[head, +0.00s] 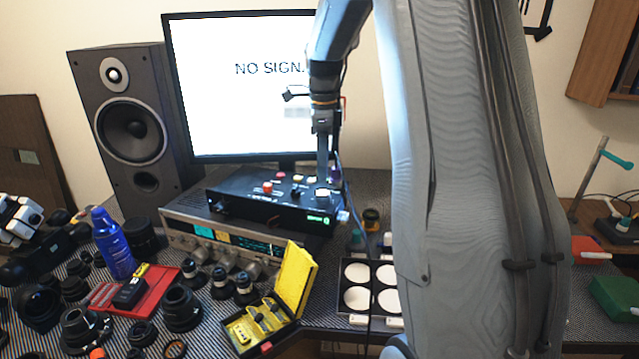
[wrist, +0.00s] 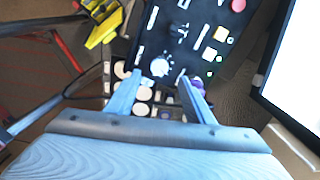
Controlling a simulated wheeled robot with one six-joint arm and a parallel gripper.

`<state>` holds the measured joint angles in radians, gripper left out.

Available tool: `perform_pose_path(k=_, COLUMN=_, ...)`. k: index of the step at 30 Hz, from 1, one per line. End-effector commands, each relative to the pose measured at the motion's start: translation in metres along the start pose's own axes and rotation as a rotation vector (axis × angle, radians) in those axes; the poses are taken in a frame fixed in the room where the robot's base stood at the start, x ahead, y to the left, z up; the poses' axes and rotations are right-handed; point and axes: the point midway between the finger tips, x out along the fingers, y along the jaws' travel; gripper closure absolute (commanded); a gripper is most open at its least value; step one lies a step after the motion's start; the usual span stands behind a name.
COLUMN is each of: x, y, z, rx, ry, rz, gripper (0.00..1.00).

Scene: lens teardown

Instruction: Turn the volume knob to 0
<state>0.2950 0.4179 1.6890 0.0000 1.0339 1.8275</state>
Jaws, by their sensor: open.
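A black control box (head: 262,207) lies on top of a silver receiver (head: 190,227) and has buttons, small knobs and a green display. A pale round knob (head: 343,216) is at its front right end; it also shows in the wrist view (wrist: 160,67). I cannot read a label or setting on it, so I cannot tell if it is the volume knob. My gripper (head: 324,180) points down over the box's right end. In the wrist view my gripper (wrist: 157,78) is open, with the pale knob beyond the gap between its fingers. No contact is visible.
A monitor (head: 240,120) stands behind the box and a speaker (head: 128,130) to its left. A yellow open case (head: 296,280), a blue bottle (head: 113,245) and several lenses crowd the front left. A black tray (head: 378,309) with white discs lies right of the case.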

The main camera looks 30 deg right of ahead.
Motion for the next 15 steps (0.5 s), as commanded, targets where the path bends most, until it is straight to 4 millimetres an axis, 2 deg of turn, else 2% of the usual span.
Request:
perform_pose_path(k=9, x=0.046, y=0.002, z=-0.001, rx=-0.001, ry=0.001, rz=0.004, gripper=0.52)
perform_pose_path(k=15, x=0.067, y=0.001, z=0.000, rx=-0.001, ry=0.001, rz=0.002, gripper=0.52)
